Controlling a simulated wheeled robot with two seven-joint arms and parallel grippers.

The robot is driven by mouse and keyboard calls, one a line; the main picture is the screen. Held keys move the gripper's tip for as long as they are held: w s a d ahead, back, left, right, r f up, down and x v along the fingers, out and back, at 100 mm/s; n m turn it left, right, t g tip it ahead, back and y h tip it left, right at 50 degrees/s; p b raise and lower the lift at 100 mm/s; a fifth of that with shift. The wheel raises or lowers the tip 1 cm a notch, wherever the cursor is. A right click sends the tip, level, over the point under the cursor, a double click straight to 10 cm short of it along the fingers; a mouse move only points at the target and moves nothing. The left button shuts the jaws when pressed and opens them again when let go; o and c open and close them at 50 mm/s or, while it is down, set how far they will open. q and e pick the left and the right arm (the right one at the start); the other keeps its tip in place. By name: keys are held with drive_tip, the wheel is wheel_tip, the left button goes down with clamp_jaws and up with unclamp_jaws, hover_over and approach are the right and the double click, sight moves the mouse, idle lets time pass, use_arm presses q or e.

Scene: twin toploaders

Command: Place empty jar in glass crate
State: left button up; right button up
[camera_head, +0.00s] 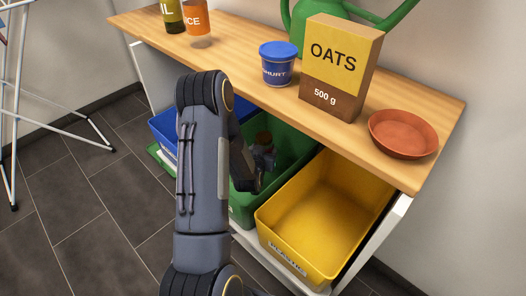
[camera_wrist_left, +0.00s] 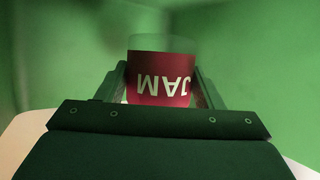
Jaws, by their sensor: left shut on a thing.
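A glass jar with a red JAM label (camera_wrist_left: 160,78) is between the two fingers of my left gripper (camera_wrist_left: 164,90), which is shut on it. The label reads upside down in the left wrist view, and green walls surround the jar. In the head view my left gripper (camera_head: 262,160) is down inside the green crate (camera_head: 300,143), and my arm hides part of the crate. The jar is hard to make out there. I cannot tell whether it touches the crate's floor. My right gripper is not in view.
A yellow crate (camera_head: 275,240) labelled PLASTIC stands right of the green one, a blue crate (camera_head: 163,129) left. The wooden top (camera_head: 235,97) above carries a yogurt tub (camera_head: 278,66), an oats box (camera_head: 335,75), a terracotta dish (camera_head: 403,133) and a green watering can (camera_head: 300,22).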

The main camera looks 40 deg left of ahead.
use_arm(q)
drive_tip(key=shift+f+b, duration=0.5)
drive_tip(key=o, duration=1.1)
drive_tip(key=shift+r+p, duration=0.35)
drive_tip(key=shift+p, duration=0.05)
drive_tip(key=shift+r+p, duration=0.4)
drive_tip(key=shift+p, duration=0.1)
drive_tip(key=p+v, duration=0.1)
drive_tip(key=v, duration=0.6)
drive_tip(key=shift+s, duration=0.25)
